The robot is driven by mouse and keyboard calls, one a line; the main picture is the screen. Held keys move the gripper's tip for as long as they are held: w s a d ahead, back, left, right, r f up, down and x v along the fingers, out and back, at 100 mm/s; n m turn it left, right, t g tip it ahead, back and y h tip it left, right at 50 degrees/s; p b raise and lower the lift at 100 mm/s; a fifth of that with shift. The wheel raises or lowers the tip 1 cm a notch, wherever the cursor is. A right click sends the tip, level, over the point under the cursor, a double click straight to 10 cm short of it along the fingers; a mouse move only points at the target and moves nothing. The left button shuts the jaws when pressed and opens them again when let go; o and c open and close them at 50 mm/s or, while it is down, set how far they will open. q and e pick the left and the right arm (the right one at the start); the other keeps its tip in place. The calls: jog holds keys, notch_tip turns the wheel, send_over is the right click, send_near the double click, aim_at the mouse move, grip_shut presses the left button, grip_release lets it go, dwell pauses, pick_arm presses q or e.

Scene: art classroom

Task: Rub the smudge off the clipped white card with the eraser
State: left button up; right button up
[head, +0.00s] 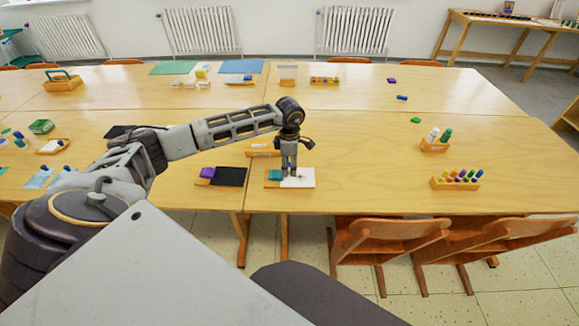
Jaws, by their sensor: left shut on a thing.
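The white card (305,181) lies on a small wooden board near the front edge of the table. A teal block, seemingly the clip (274,174), sits at the card's left end. My left gripper (289,171) points straight down over the left part of the card. It is shut on the eraser, which is small and mostly hidden by the fingers. A small dark spot shows by the fingertips; I cannot tell whether it is the smudge or part of the eraser. My right gripper is out of view.
A dark pad (231,176) with a purple block (207,173) lies left of the card. A wooden holder (262,150) is just behind the gripper. A rack of colored pens (456,182) and a bottle holder (435,145) stand at right. The table between is clear. Chairs (385,240) stand in front.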

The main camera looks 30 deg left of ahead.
pick_arm(q)
jog(key=shift+r+p, duration=0.6)
jog(key=shift+r, duration=0.8)
jog(key=shift+r+p, duration=0.75)
jog(key=shift+r, duration=0.75)
jog(key=shift+f, duration=0.15)
